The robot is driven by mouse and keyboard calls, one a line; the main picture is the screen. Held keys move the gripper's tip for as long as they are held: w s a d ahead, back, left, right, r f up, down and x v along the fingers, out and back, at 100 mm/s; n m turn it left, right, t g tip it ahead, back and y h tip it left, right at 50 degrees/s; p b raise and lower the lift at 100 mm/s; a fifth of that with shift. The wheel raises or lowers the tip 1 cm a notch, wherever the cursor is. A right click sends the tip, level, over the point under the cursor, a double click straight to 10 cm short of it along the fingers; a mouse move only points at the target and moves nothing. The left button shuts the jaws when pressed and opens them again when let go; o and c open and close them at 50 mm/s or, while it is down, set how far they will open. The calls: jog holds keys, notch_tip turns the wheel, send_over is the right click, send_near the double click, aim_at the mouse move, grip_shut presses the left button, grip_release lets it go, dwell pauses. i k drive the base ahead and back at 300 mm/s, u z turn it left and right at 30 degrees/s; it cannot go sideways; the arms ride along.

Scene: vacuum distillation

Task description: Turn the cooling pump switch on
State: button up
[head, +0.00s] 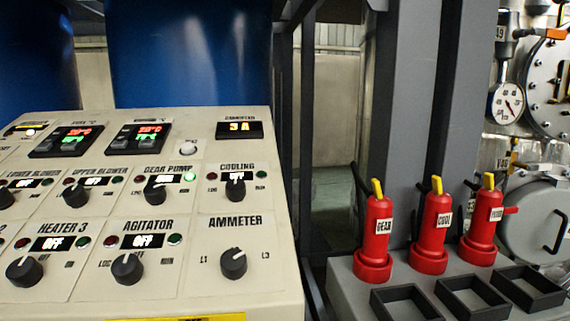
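The cooling switch (235,188) is a black rotary knob under the label COOLING, in the right column of the cream control panel (200,288). Its pointer looks roughly upright, between the LOC and RUN marks. My gripper is not in the head view, and nothing touches the switch.
Neighbouring knobs are close: the gear pump knob (155,190), with a lit green lamp, to the left and the ammeter knob (233,263) below. Red bottle-shaped units labelled GEAR (375,240) and COOL (432,235) and another stand on a grey bench at right. A gap separates bench and panel.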

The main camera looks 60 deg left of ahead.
aim_at(236, 190)
jog(key=i, duration=0.8)
jog(key=u, duration=2.6)
jog(key=k, duration=1)
jog(key=u, duration=1.3)
jog(key=i, duration=1)
jog(key=z, duration=0.15)
